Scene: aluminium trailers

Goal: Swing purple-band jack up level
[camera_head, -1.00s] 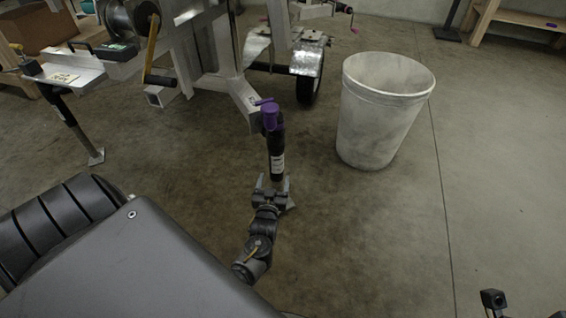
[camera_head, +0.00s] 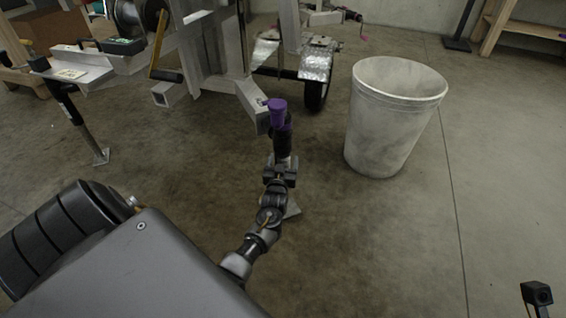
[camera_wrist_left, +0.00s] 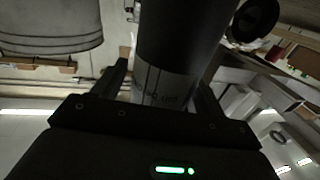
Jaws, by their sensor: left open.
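The purple-band jack (camera_head: 283,142) is a black tube with a purple top, beside the end of an aluminium trailer beam (camera_head: 252,104). It hangs down, and its foot plate (camera_head: 293,210) shows near the floor behind my arm. My left gripper (camera_head: 281,166) is at the lower part of the tube. In the left wrist view the dark tube (camera_wrist_left: 185,35) with its pale label (camera_wrist_left: 165,88) stands between the two fingers of my left gripper (camera_wrist_left: 160,85), which are open around it. Whether either finger touches the tube cannot be told. My right gripper is not in view.
A whitish bin (camera_head: 395,120) stands to the right of the jack. The trailer with its wheel (camera_head: 316,92) is behind. Another black jack (camera_head: 66,105) hangs at the left. Bare floor lies around the jack and in front of the bin.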

